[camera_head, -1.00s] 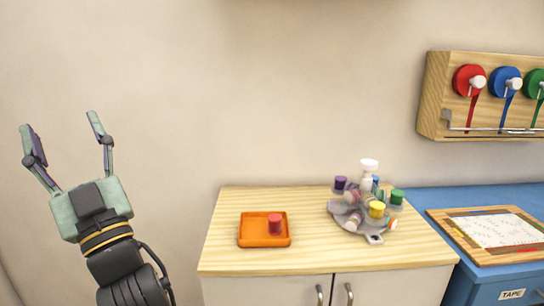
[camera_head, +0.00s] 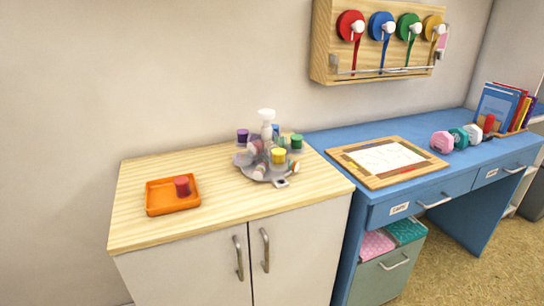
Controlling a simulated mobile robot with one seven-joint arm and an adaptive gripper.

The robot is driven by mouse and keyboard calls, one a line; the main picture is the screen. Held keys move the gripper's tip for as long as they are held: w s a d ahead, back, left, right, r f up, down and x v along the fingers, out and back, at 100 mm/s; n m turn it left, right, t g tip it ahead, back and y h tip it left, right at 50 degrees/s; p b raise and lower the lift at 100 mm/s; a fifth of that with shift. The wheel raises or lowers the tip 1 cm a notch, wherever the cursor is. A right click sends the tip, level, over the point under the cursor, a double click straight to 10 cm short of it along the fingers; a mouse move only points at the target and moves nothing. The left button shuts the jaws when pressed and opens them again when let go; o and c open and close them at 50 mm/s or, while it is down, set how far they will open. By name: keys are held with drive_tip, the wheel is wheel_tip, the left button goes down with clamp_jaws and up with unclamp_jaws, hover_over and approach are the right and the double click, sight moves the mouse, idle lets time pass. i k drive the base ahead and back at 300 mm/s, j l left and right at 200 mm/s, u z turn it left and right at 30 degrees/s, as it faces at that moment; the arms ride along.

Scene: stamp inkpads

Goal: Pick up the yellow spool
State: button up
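A yellow spool (camera_head: 433,28) hangs at the right end of a wooden wall rack (camera_head: 320,60), with a pale knob at its centre and a yellow strip hanging below it. It is to the right of the green spool (camera_head: 408,27). A small yellow cylinder (camera_head: 278,156) also stands at the front of a grey carousel (camera_head: 262,176) on the wooden cabinet. My gripper is not in view now. In the earlier frame it was open and empty at the left.
The blue desk (camera_head: 330,140) carries a framed board (camera_head: 347,158), several dumbbell-shaped things (camera_head: 457,138) and books (camera_head: 500,105). The wooden cabinet (camera_head: 140,190) holds an orange tray (camera_head: 160,208) with a red cylinder (camera_head: 182,186). A thin metal bar runs across the rack's lower front.

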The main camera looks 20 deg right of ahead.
sight(278, 154)
drive_tip(key=i+l, duration=0.1)
drive_tip(key=l, duration=0.65)
drive_tip(key=i+l, duration=0.1)
drive_tip(key=l, duration=0.6)
drive_tip(key=u, duration=0.05)
